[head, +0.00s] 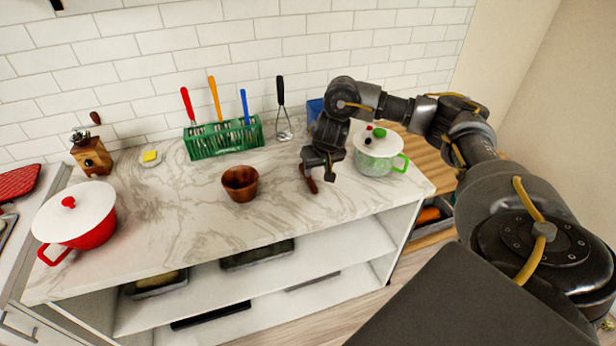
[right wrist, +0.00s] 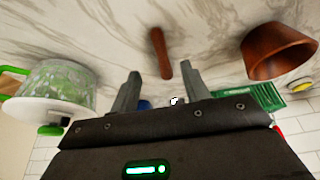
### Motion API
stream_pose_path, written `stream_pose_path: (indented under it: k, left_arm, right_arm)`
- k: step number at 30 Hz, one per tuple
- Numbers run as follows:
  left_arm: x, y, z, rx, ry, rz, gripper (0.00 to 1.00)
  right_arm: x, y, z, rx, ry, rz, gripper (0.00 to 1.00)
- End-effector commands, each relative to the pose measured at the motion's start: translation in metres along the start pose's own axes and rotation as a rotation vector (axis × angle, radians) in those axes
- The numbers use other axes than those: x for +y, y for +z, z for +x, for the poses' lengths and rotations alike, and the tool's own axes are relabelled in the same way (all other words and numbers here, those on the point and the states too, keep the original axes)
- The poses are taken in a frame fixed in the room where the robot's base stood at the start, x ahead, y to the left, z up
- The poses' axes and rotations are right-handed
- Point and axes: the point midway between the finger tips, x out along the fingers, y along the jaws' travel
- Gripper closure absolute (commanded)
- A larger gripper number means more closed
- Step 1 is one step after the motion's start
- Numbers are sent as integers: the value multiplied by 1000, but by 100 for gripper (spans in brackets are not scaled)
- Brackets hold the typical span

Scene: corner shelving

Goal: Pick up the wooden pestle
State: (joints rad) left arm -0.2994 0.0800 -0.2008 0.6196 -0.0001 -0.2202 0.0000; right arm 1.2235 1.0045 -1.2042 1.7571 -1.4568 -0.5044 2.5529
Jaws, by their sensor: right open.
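The wooden pestle (head: 309,181) is reddish brown and lies on the marble counter, partly hidden by my right gripper (head: 318,174) in the head view. In the right wrist view the pestle (right wrist: 161,50) lies free, its near end between the tips of the open fingers (right wrist: 160,72) as seen from there. The fingers are apart with nothing held, and their exact height over the counter is hard to tell. A brown wooden bowl (head: 240,185) stands to the left of the pestle; it also shows in the right wrist view (right wrist: 276,50). My left gripper is out of view.
A white-lidded green pot (head: 378,160) stands close to the right of my right gripper. A green rack (head: 224,138) with utensils and a whisk (head: 282,110) are at the back. A red pot (head: 78,225) and a grinder (head: 91,155) are far left. Counter in front of the pestle is clear.

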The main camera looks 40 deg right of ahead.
Motion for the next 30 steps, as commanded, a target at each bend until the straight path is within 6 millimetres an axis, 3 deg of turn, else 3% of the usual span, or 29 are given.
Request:
stream_pose_path:
  k: [5,13,23,30]
  left_arm:
    - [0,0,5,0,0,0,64]
    - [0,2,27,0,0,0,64]
    - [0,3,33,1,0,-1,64]
    - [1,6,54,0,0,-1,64]
  right_arm:
    - [2,1,6,-4,5,12,54]
    - [1,2,49,-4,2,10,54]
    - [1,0,62,-3,2,10,54]
    - [1,0,99,-4,1,10,54]
